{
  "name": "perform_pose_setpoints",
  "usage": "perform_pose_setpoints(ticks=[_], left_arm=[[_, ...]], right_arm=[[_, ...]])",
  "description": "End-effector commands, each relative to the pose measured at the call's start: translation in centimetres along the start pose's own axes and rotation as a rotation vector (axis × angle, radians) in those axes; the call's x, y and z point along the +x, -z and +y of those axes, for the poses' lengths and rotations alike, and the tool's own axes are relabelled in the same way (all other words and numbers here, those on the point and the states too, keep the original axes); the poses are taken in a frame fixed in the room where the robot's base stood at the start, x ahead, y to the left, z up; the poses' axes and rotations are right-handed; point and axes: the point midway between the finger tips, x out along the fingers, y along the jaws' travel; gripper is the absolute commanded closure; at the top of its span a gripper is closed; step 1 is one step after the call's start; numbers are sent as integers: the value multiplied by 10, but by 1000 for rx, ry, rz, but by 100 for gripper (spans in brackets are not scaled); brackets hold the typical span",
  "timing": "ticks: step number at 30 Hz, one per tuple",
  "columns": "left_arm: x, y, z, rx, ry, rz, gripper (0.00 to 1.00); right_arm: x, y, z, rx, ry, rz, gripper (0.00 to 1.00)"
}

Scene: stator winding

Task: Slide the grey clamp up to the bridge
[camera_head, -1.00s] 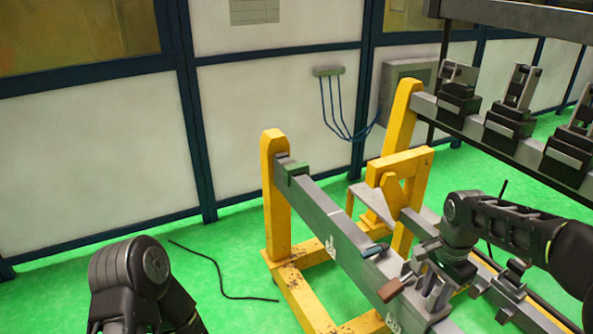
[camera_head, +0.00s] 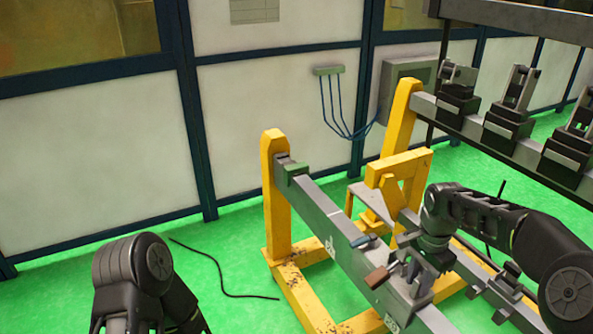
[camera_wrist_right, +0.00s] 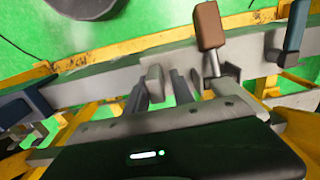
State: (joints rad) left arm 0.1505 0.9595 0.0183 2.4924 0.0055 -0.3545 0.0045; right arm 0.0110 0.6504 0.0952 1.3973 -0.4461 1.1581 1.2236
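The grey clamp (camera_head: 418,283) sits on the near grey rail (camera_head: 318,212), with a brown handle (camera_head: 377,277) and a blue-grey handle (camera_head: 362,240) beside it. My right gripper (camera_head: 432,258) reaches down onto the clamp from the right. In the right wrist view the gripper's dark fingers (camera_wrist_right: 160,92) stand on either side of an upright grey block (camera_wrist_right: 154,82) of the clamp and look closed on it. My left gripper is out of view; only the left arm shows.
A small green block (camera_head: 293,168) sits near the rail's far end, by a yellow post (camera_head: 275,190). A second rail (camera_head: 540,155) with several black clamps runs at upper right. The near rail is clear between the handles and the green block.

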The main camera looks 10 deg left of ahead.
Motion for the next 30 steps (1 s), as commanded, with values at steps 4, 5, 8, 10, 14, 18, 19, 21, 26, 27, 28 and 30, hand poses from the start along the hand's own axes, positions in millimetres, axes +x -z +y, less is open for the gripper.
perform_pose_setpoints(ticks=[4,5,8,10,14,18,19,21,26,27,28,30], left_arm=[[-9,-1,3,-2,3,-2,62],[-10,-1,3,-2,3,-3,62],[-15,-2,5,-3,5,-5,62],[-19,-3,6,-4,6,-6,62],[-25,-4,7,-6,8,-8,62],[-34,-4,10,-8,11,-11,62],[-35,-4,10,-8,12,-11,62],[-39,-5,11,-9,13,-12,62],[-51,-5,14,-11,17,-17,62],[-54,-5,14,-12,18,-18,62],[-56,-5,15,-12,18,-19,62],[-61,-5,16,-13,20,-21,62]], right_arm=[[-3,0,-16,-2,1,1,75],[-3,0,-19,-1,1,1,75],[-3,0,-29,-1,1,0,75],[-3,0,-36,0,1,0,75],[-3,-1,-50,-2,3,1,75],[-3,0,-64,-1,1,-1,75],[-3,0,-67,-1,2,0,75],[-3,0,-73,-2,2,0,75],[-3,0,-90,-1,1,0,75],[-3,0,-94,-1,1,0,75],[-4,0,-97,-1,2,1,75],[-3,-1,-103,-1,2,0,75]])
